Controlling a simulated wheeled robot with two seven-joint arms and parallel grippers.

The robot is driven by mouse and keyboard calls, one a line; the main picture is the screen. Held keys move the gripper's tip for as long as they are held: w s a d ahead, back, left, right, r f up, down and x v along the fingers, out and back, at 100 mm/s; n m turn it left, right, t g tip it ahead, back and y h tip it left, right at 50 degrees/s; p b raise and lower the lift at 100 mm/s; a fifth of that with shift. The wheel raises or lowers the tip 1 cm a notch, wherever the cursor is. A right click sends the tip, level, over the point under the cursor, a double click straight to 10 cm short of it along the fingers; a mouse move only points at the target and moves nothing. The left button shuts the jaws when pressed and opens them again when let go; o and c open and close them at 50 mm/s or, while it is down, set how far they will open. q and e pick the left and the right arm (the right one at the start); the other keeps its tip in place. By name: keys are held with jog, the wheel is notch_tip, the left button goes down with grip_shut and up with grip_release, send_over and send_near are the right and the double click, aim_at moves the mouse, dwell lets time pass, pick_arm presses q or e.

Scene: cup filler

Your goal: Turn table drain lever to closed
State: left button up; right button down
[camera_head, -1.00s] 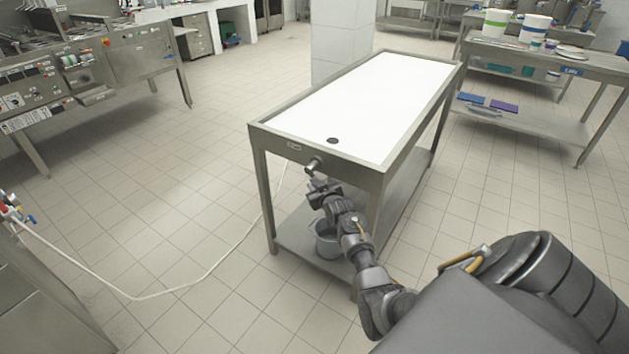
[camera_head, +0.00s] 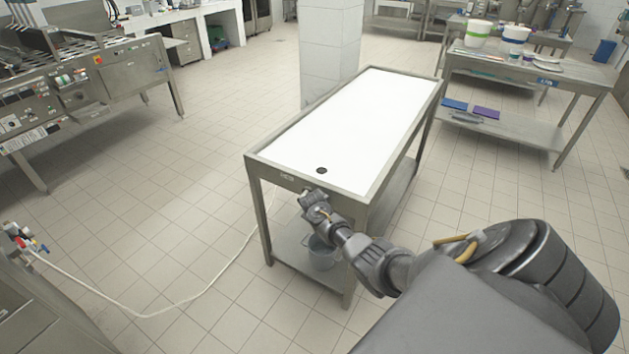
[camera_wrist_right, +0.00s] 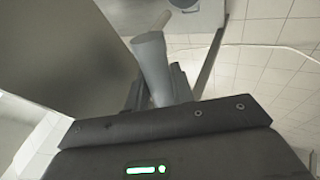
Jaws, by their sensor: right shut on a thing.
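The steel table (camera_head: 258,176) has a white sunken top with a dark drain hole (camera_head: 321,170) near its front edge. My right gripper (camera_head: 307,192) is at the drain fitting on the table's front side, and hides most of it. In the right wrist view, a light grey tapered piece of the drain lever (camera_wrist_right: 151,60) stands between the fingers of my right gripper (camera_wrist_right: 157,88), which is shut on it. The lever's exact turn is hard to tell. My left gripper is out of view.
A grey bucket (camera_head: 322,256) stands on the table's lower shelf, below the drain. A white hose (camera_head: 190,300) runs over the tiled floor on the left. A side table (camera_head: 560,85) with tubs stands at the back right. The floor left of the table is open.

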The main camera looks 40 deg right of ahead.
jog(key=shift+s+r+n+g+h+p, duration=0.15)
jog(key=shift+r+n+g+h+p, duration=0.35)
jog(key=shift+r+g, duration=0.7)
jog(key=shift+d+f, duration=0.1)
jog(key=shift+f, duration=0.1)
jog(key=c, duration=1.2)
grip_release()
jog(key=shift+c, duration=0.2)
jog(key=shift+r, duration=0.1)
jog(key=shift+a+r+p, duration=0.25)
jog(key=shift+p, duration=0.1)
jog(key=p+v, duration=0.1)
jog(key=v, duration=0.9)
jog(key=shift+d+r, duration=0.1)
